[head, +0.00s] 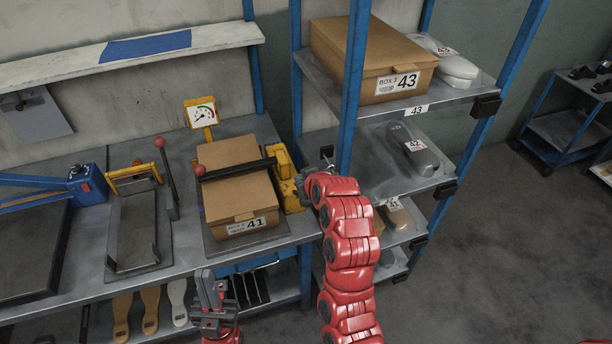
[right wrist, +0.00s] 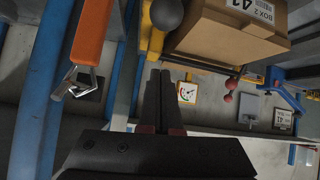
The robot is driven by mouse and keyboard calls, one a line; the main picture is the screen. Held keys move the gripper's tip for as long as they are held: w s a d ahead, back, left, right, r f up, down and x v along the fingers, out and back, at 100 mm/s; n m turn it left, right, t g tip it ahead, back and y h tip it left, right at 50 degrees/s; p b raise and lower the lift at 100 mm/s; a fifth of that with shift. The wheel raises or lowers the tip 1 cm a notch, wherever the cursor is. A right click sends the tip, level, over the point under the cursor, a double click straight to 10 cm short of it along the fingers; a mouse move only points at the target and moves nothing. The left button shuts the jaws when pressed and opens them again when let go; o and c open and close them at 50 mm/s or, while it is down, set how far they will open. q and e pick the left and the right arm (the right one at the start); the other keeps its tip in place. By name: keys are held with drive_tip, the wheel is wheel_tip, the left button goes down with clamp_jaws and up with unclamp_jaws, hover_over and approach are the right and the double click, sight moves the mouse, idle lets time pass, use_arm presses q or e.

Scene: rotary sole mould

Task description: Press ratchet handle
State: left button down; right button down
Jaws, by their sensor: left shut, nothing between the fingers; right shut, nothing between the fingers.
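A black bar lever with a red knob (head: 199,170) lies across a cardboard box marked 41 (head: 240,190), joined to a yellow press body (head: 284,178). A second black lever (head: 169,180) with a red knob stands at the yellow-framed fixture to the left. I cannot tell which one is the ratchet handle. My right gripper (head: 306,186) is shut and empty beside the yellow body, right of the box; contact is unclear. In the right wrist view its shut fingers (right wrist: 164,80) point near a dark grey ball (right wrist: 167,13). My left gripper (head: 207,285) is shut and empty below the bench's front edge.
A dial gauge (head: 202,112) stands behind the box. A blue-posted rack (head: 416,110) at right holds a box marked 43 (head: 370,60) and shoes. A blue clamp-like tool (head: 85,185) sits at the bench's left. Shoe lasts hang below the bench. Open floor lies right.

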wheel_tip(320, 180, down, 4)
drive_tip(key=p, duration=0.3)
drive_tip(key=shift+d+r+p, duration=0.1)
drive_tip(key=shift+d+p, duration=0.05)
drive_tip(key=shift+p, duration=0.15)
drive_tip(key=shift+s+d+f, duration=0.15)
drive_tip(key=shift+s+f, duration=0.05)
drive_tip(key=shift+f, duration=0.1)
drive_tip(key=shift+f, duration=0.1)
